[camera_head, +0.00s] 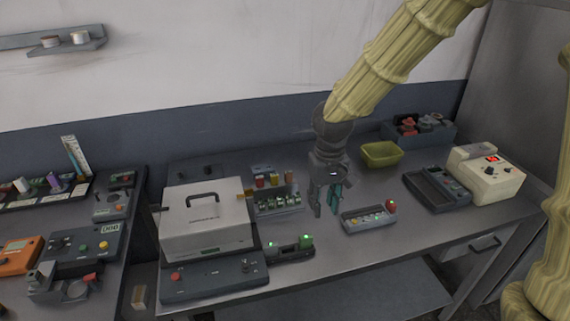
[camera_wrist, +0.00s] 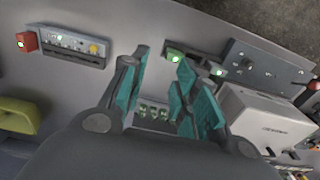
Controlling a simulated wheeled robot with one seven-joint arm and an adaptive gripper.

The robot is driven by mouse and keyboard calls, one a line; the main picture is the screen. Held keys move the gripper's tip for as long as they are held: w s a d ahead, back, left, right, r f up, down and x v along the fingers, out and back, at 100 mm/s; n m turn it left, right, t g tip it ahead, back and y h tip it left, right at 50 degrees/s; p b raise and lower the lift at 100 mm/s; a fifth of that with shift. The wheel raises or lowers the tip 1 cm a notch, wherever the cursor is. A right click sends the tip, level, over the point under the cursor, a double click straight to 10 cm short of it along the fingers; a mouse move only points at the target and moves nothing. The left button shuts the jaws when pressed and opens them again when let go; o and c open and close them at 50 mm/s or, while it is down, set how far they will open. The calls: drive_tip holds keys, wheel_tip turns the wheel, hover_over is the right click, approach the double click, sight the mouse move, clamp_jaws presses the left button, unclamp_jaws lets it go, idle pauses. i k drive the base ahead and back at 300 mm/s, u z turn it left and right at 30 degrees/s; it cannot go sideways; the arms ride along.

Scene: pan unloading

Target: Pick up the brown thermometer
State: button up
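I cannot make out a brown thermometer for certain in either view. My gripper (camera_head: 325,212) hangs pointing down over the middle of the bench, between a rack of small coloured items (camera_head: 278,204) on its left and a small grey device with a red block (camera_head: 368,219) on its right. In the wrist view the teal-padded fingers of my gripper (camera_wrist: 162,85) are spread apart, with nothing held between them. The rack shows partly between the fingers there (camera_wrist: 154,112); its far part is hidden by my gripper.
A large grey case (camera_head: 205,222) stands left, behind a control panel (camera_head: 215,278). A green-lit device (camera_head: 290,248) sits front centre. A yellow-green bowl (camera_head: 381,154), a dark keypad device (camera_head: 437,190) and a cream meter (camera_head: 486,178) stand right. Bare bench lies in front of the gripper.

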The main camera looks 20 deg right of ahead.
sight(289, 173)
drive_tip(key=i, duration=0.85)
